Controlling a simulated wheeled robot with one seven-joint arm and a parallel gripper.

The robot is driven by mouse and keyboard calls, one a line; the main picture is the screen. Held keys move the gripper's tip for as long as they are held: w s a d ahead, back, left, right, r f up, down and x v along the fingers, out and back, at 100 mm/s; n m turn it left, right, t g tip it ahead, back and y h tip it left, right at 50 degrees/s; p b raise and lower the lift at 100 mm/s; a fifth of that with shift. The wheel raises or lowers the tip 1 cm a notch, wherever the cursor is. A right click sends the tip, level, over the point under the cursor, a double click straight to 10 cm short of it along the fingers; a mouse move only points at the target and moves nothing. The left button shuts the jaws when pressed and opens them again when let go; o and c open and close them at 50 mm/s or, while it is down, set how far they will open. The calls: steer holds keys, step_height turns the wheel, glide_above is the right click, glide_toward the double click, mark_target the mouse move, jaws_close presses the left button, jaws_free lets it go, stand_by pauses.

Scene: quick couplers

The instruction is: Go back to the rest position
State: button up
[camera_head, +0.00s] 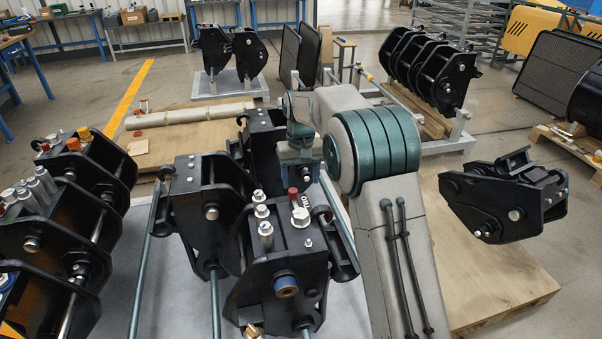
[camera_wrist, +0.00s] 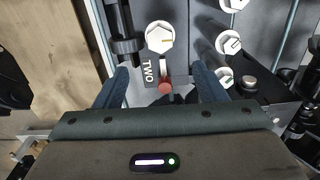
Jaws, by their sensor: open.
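My gripper (camera_wrist: 161,74) is open in the wrist view, its two dark blue fingers apart. A small red-capped fitting (camera_wrist: 165,87) shows between them in the picture; I see no finger touching it. In the head view, my arm reaches over the middle couplers. The front black coupler (camera_head: 284,262) carries the red cap (camera_head: 293,192), a white hex cap (camera_head: 301,217) and several silver fittings. The fingertips are hard to make out in the head view.
More black couplers (camera_head: 70,225) stand close on the left, with others behind my arm. One coupler (camera_head: 505,195) is on the right above a wooden pallet (camera_head: 480,285). A coupler row (camera_head: 430,70) stands at the back. Open floor (camera_head: 190,75) shows at back left.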

steer(key=s+d+r+m+t+p, duration=0.1)
steer(key=s+d+r+m+p, duration=0.1)
steer(key=s+d+r, duration=1)
steer(key=s+d+f+t, duration=0.1)
steer(key=s+d, duration=0.1)
steer(key=s, duration=0.8)
steer(key=s+d+f+m+p, duration=0.1)
steer(key=s+d+f, duration=0.1)
steer(key=s, duration=0.9)
steer(key=shift+s+d+t, duration=0.2)
steer(key=shift+d+t, duration=0.2)
steer(key=shift+d, duration=0.4)
